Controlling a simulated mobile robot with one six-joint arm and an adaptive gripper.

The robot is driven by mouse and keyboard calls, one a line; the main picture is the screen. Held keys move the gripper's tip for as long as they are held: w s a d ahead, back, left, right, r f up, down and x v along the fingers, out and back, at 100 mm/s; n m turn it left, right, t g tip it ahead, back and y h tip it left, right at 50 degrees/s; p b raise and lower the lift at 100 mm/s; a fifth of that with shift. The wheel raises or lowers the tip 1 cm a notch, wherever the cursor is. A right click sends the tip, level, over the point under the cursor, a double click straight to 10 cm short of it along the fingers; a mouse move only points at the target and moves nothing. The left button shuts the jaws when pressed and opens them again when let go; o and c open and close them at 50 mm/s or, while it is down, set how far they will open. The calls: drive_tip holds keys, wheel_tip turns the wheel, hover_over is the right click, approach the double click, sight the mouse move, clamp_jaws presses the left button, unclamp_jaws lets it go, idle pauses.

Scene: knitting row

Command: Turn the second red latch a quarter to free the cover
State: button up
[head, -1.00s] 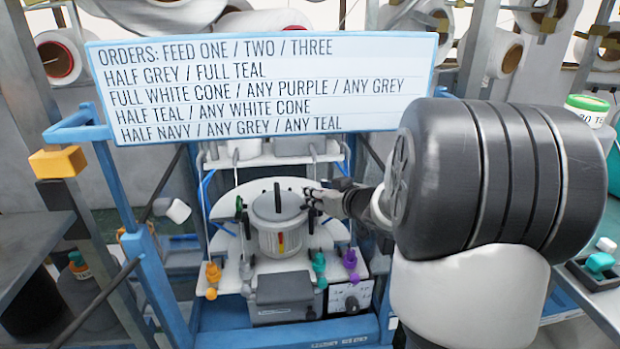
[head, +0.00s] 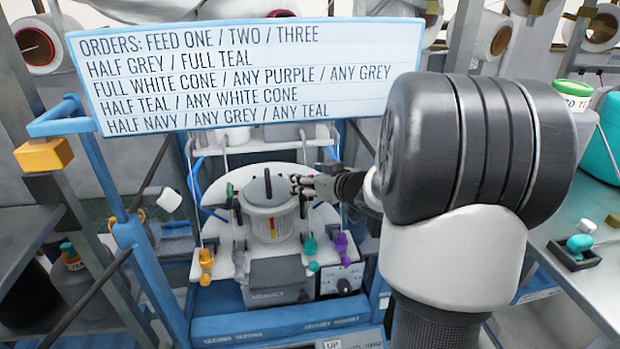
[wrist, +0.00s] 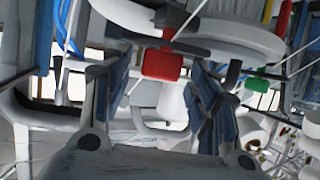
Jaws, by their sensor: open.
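The round grey cover (head: 263,191) with a dark upright handle sits on a ribbed cylinder (head: 268,226) in the middle of the blue-framed machine. My gripper (head: 297,183) is at the cover's right side in the head view. In the wrist view my gripper (wrist: 160,85) is open, its blue-padded fingers apart. A red latch block (wrist: 162,65) on a dark bar shows between and beyond the fingertips, with no clear contact. A green block (wrist: 257,83) shows farther right. I cannot tell which latch in the row the red one is; it is not distinguishable in the head view.
An orders board (head: 240,75) hangs above the machine. Orange (head: 206,262), teal (head: 310,246) and purple (head: 342,244) pegs stand along the machine's front. Blue uprights flank it. White rods cross near my fingers in the wrist view. A bench (head: 590,235) stands at the right.

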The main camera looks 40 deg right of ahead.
drive_tip(key=shift+f+b, duration=0.15)
drive_tip(key=shift+b, duration=0.35)
drive_tip(key=shift+w+f+m+h+b, duration=0.1)
drive_tip(key=shift+m+h+b, duration=0.35)
drive_tip(key=shift+b, duration=0.7)
drive_tip(key=m+h+b, duration=0.1)
drive_tip(key=h+b, duration=0.1)
drive_tip(key=b, duration=0.3)
drive_tip(key=shift+a+f+m, duration=0.1)
drive_tip(key=shift+a+m, duration=0.05)
drive_tip(key=shift+m, duration=0.1)
drive_tip(key=m+h+b, duration=0.1)
drive_tip(key=b, duration=0.2)
drive_tip(key=shift+a+g+b, duration=0.1)
drive_tip(key=shift+g+b, duration=0.25)
drive_tip(key=shift+g, duration=0.05)
